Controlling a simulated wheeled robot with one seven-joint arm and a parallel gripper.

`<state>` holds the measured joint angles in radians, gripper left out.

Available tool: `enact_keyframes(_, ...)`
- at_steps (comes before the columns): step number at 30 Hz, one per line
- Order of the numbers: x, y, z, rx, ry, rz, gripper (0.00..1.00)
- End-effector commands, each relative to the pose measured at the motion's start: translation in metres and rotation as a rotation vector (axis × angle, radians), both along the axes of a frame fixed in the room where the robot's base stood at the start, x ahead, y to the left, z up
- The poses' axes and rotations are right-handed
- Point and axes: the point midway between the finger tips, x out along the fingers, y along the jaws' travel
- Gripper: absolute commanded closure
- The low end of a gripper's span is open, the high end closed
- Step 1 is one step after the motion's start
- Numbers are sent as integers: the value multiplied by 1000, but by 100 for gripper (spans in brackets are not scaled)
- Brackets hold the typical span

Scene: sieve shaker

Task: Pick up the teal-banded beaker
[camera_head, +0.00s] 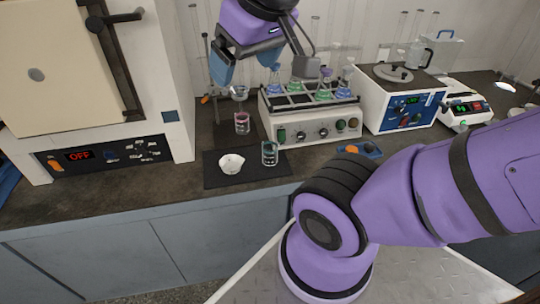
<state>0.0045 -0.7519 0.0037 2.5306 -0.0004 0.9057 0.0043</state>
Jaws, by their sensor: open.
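The teal-banded beaker (269,153) is a small clear glass beaker. It stands upright on the right part of a dark mat (218,178) on the counter. A white bowl (231,164) stands on the same mat, to its left. My gripper (264,70) is open, with its fingers wide apart and no object seen held between them. It hangs above the counter, higher in the picture than the beaker and clear of it.
A pink-banded beaker (242,123) stands behind, near a ring stand holding a funnel (239,92). A bench unit (317,129) with several flasks stands close behind the teal-banded beaker. An oven (75,80) fills the left.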

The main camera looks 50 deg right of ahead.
Motion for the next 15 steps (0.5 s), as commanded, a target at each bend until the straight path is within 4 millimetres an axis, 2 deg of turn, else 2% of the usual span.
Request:
enact_keyframes(8,52,-25,-18,-50,77,-64,13)
enact_keyframes(15,104,-61,-51,-87,159,-117,13)
